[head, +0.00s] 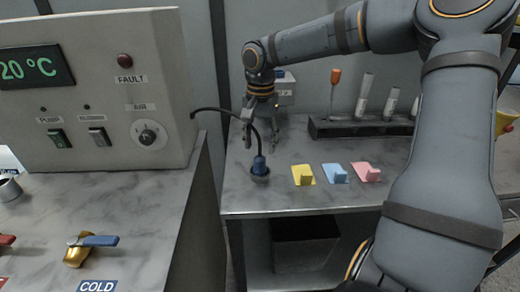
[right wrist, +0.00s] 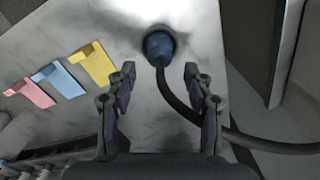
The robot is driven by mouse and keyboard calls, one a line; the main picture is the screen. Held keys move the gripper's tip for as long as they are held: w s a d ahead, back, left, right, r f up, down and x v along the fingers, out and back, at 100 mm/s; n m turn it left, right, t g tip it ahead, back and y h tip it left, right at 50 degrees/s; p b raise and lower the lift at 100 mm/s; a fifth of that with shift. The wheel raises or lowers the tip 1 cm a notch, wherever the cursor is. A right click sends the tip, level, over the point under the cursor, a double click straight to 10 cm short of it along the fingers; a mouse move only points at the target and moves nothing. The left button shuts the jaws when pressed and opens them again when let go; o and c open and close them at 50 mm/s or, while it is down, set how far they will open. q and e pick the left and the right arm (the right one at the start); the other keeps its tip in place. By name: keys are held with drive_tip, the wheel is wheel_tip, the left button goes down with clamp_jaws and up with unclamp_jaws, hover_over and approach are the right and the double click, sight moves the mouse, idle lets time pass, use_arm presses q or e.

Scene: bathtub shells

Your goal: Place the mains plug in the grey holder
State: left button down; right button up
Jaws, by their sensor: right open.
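The mains plug (head: 260,165) is blue with a black cable and stands upright in the round grey holder (head: 260,176) near the front left of the grey bench. It also shows in the right wrist view (right wrist: 158,47), just beyond the fingertips, with the holder's rim (right wrist: 148,29) partly visible around it. My right gripper (head: 258,138) is above the plug, open and apart from it. In the right wrist view the two fingers (right wrist: 160,72) are spread, with the cable running below the gap between them. My left gripper is not in view.
A dark rack (head: 350,129) with a screwdriver and tubes is behind. The control panel (head: 100,100) stands left; the cable runs to its side.

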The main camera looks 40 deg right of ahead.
wheel_tip(320, 180, up, 8)
drive_tip(key=shift+s+r+p, duration=0.1)
drive_tip(key=shift+p, duration=0.7)
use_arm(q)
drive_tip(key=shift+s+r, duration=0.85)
use_arm(e)
drive_tip(key=shift+r, duration=0.45)
